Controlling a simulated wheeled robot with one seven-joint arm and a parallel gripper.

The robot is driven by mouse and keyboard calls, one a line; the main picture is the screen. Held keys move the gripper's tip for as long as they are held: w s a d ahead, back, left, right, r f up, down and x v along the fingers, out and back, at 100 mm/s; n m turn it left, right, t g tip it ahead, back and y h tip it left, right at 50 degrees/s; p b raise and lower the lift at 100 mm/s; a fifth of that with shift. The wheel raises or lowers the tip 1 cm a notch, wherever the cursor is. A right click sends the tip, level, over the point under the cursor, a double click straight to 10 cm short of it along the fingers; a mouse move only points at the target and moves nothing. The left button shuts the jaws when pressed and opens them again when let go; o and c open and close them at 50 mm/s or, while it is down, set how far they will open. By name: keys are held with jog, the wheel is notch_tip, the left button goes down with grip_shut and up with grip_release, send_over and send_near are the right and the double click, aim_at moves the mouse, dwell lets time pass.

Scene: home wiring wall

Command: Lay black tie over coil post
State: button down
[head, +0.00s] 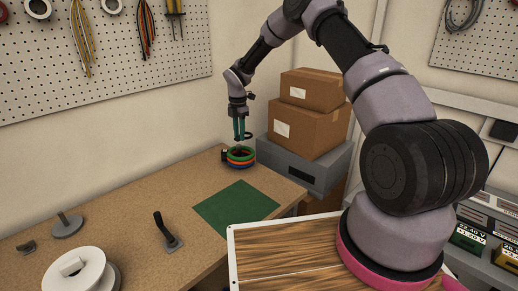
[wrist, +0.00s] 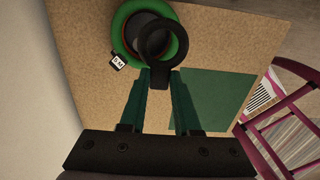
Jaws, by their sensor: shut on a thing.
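The black tie (wrist: 165,77) is a black ring with a short tab. My gripper (wrist: 163,76) is shut on the tab, and the ring reaches out beyond the fingertips. In the wrist view the ring overlaps the green coil (wrist: 122,32) and its dark centre. I cannot tell whether the ring touches the coil. In the head view my gripper (head: 240,136) points down, just above a stack of green, red and blue coils (head: 241,156) on the bench. The coil post is not clearly visible; the tie and fingers cover the stack's middle.
A green mat (head: 236,206) lies in front of the stack. Boxes (head: 310,125) on a grey case stand to the right. A black upright handle (head: 168,232), a grey peg base (head: 66,226) and a white spool (head: 75,272) stand at left. A small white label (wrist: 118,62) sits beside the coil.

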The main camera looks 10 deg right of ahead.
jog(key=shift+w+a+f, duration=0.35)
jog(key=shift+a+f, duration=0.1)
jog(key=shift+f, duration=0.7)
jog(key=shift+w+a+f, duration=0.35)
jog(key=shift+a+f, duration=0.15)
jog(key=shift+f, duration=0.7)
jog(key=shift+w+a+f, duration=0.35)
jog(key=shift+a+f, duration=0.1)
jog(key=shift+f, duration=0.7)
jog(key=c, duration=0.5)
grip_release()
jog(key=shift+c, duration=0.2)
notch_tip(320, 180, up, 11)
